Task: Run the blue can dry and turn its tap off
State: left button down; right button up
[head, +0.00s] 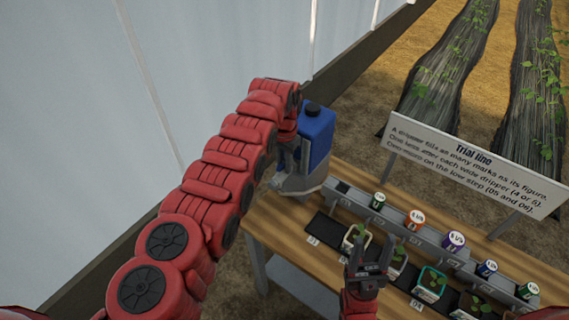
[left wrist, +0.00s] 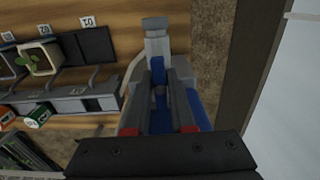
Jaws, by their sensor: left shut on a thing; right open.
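The blue can (head: 317,135), with a black cap, stands upright on a grey stand (head: 300,190) at the table's far left end. It also shows in the left wrist view (left wrist: 199,112), partly behind my gripper. My left gripper (head: 287,152) is at the can's left side, low down. In the left wrist view its two fingers (left wrist: 160,98) are close together at the can's tap, which they mostly hide. The tap's setting and the can's level cannot be seen. My right gripper (head: 368,258) is open and empty, above the front of the table near the plant pots.
A grey stepped rail (head: 420,235) carries several coloured, labelled drippers. Potted seedlings (head: 432,283) stand in black trays before it; the leftmost tray (head: 328,230) is empty. A white "Trial line" sign (head: 470,160) stands behind. A pale wall is close on the left.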

dwell(0.5)
pick_arm(q)
jog(key=m+b, duration=0.1)
jog(key=b, duration=0.1)
jog(key=m+b, duration=0.1)
jog(key=m, duration=0.1)
jog(key=m+b, duration=0.2)
jog(key=shift+f+b, duration=0.35)
jog(key=shift+r+m+b, duration=0.15)
jog(key=shift+m+b, duration=0.25)
jog(key=shift+m, duration=0.8)
jog(key=shift+r+m, duration=0.15)
jog(key=shift+m, duration=0.75)
jog(key=m, duration=0.3)
jog(key=shift+m, duration=0.3)
jog(key=m, duration=0.6)
jog(key=shift+s+m, duration=0.1)
jog(key=shift+m, duration=0.2)
jog(key=c, duration=0.7)
grip_release()
